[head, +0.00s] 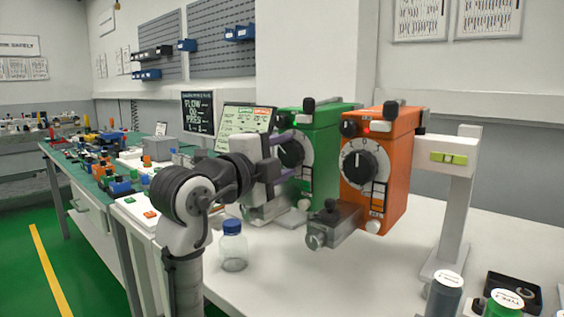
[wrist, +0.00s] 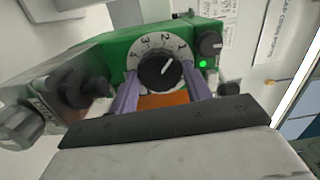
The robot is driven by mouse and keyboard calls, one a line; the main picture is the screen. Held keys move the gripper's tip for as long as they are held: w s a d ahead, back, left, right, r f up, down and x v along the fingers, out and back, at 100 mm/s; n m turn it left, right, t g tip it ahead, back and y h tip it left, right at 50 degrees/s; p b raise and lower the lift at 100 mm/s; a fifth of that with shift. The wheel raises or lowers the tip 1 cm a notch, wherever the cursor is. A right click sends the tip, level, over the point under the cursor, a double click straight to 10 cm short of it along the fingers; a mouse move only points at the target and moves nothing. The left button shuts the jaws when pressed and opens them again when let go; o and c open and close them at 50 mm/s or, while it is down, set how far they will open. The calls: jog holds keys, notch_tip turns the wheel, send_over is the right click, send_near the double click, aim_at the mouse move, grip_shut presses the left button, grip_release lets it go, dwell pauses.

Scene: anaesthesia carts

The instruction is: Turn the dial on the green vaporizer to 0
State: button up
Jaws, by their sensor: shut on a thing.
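The white mark on the dial points up and right in the wrist view, roughly toward the 1. My gripper (wrist: 160,75) has its two purple fingers on either side of the dial, closed on it. In the head view my gripper (head: 287,157) reaches the dial (head: 292,153) from the left and partly hides it.
The orange vaporizer (head: 386,172) stands close on the right, with its own dial (head: 360,167). A blue-capped jar (head: 233,246) stands in front on the bench (head: 330,285). A green light (wrist: 203,64) shows beside the dial.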

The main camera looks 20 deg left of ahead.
dwell(0.3)
jog(key=o, duration=0.7)
jog(key=v, duration=1.4)
jog(key=shift+b, duration=0.35)
jog(key=shift+d, duration=0.1)
